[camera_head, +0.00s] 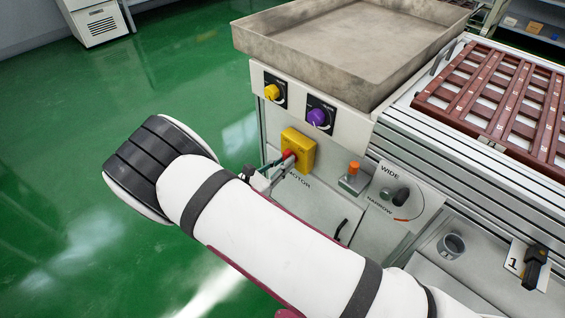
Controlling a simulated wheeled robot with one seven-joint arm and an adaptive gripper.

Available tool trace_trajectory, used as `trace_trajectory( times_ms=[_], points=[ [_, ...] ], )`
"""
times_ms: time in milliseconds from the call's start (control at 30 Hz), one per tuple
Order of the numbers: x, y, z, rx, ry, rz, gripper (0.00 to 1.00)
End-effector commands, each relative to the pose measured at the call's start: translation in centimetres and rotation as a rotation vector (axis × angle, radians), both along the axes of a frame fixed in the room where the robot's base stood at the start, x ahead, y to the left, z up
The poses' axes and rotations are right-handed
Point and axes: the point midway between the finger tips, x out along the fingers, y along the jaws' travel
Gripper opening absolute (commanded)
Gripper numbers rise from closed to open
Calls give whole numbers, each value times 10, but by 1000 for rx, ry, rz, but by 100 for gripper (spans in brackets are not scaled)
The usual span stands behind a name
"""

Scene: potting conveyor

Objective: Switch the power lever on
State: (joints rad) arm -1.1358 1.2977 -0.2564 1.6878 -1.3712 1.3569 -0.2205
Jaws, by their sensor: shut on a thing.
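A yellow switch box (303,150) with a red part (287,154) on its front is mounted on the machine's near panel, above printed lettering that reads "MOTOR" in part. My gripper (280,168) is at the front of this box, just below the red part, and is shut on the power lever there. My white arm crosses the lower middle of the picture and hides part of the gripper. The lever's exact angle is too small and too covered to tell.
Yellow (271,92) and purple (317,117) knobs sit above the box. An orange button (354,168) and a WIDE/NARROW dial (399,195) are to the right. A metal tray (300,48) overhangs above. The green floor (60,120) at left is clear.

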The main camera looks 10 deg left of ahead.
Motion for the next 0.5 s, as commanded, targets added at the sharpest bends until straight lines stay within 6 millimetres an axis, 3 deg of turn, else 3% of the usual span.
trace_trajectory(
  times_ms=[500],
  points=[
    [-1, -1, 0, 352, -275, 2, 0]
  ],
)
